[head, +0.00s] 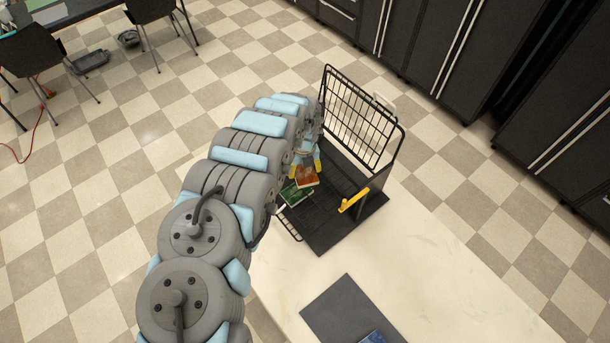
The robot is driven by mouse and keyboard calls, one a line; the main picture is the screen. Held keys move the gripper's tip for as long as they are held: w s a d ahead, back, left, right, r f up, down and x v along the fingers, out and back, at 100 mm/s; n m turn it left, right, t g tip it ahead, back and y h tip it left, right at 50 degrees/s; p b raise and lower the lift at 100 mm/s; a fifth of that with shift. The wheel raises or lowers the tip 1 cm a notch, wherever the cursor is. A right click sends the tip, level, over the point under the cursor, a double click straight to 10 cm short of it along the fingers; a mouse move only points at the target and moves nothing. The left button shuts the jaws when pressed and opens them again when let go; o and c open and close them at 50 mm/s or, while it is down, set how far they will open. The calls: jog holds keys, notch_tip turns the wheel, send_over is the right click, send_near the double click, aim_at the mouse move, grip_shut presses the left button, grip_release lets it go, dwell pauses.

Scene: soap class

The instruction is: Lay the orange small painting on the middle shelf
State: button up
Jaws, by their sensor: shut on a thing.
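The orange small painting (307,177) is a small flat orange-brown piece. My gripper (305,168), with yellow fingertips, is shut on it from above. The painting is at the left part of a black rack (325,238) with a wire grid back, which stands on the pale table. A green painting (297,192) lies in the rack just below the orange one in the picture. Whether the orange painting touches the green one or a shelf cannot be told. My arm hides the rack's left side, and the rack's shelf levels are hard to make out from above.
A yellow piece (354,200) sticks out at the rack's right side. A dark grey slab (345,308) lies on the table (440,270) nearer the camera, with a blue item (372,337) on it. The table right of the rack is bare. Dark cabinets (455,50) stand beyond.

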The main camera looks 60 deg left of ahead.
aim_at(305, 170)
notch_tip(305, 170, down, 4)
jog(key=b, duration=0.2)
jog(key=shift+r+b, duration=0.2)
jog(key=shift+b, duration=0.15)
jog(key=shift+w+r, duration=0.1)
jog(key=o, duration=1)
jog(key=shift+r, duration=0.1)
